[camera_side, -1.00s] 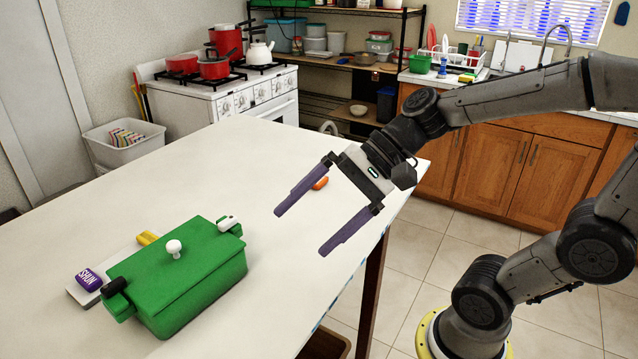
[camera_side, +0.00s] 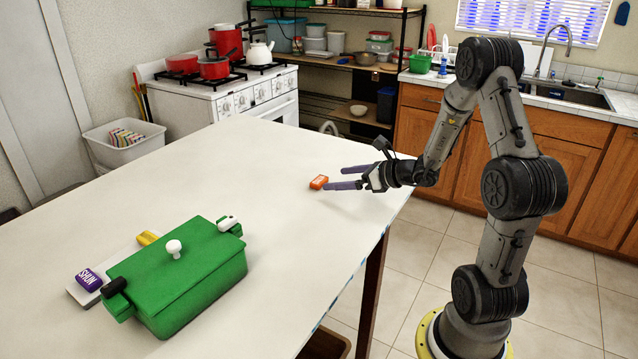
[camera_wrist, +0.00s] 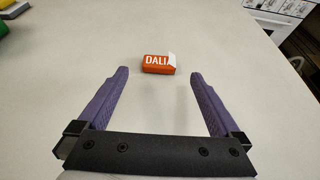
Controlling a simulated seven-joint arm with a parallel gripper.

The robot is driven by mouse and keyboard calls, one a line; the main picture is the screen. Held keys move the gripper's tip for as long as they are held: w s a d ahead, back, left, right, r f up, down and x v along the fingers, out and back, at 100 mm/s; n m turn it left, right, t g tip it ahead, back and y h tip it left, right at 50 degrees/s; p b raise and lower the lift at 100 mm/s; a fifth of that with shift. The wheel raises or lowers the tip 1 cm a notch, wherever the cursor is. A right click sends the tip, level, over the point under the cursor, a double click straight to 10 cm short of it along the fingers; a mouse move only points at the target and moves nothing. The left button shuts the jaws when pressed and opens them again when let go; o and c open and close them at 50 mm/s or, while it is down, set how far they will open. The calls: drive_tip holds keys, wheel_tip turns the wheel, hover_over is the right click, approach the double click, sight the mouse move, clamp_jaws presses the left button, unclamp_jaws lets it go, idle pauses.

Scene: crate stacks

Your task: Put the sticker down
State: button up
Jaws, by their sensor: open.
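An orange block (camera_side: 318,182) lies on the white table (camera_side: 265,155) near its far right part. In the wrist view the orange block (camera_wrist: 155,65) bears white letters reading DALI, and a white patch (camera_wrist: 172,58) covers its right end. I cannot tell whether this patch is a sticker. My gripper (camera_side: 334,178) is open, with two purple fingers reaching toward the block from the right. In the wrist view my gripper (camera_wrist: 159,74) holds nothing, and the block sits just ahead of the gap between the fingertips.
A green lidded box (camera_side: 190,275) with a white knob stands at the table's front left. A purple block (camera_side: 89,279) and a yellow block (camera_side: 148,238) lie beside it on a pale tray (camera_side: 124,254). The middle of the table is clear.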

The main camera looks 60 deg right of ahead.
sight(319, 180)
drive_tip(key=x, duration=0.6)
drive_tip(key=shift+c, duration=0.2)
drive_tip(key=shift+s, duration=0.1)
drive_tip(key=c, duration=1.5)
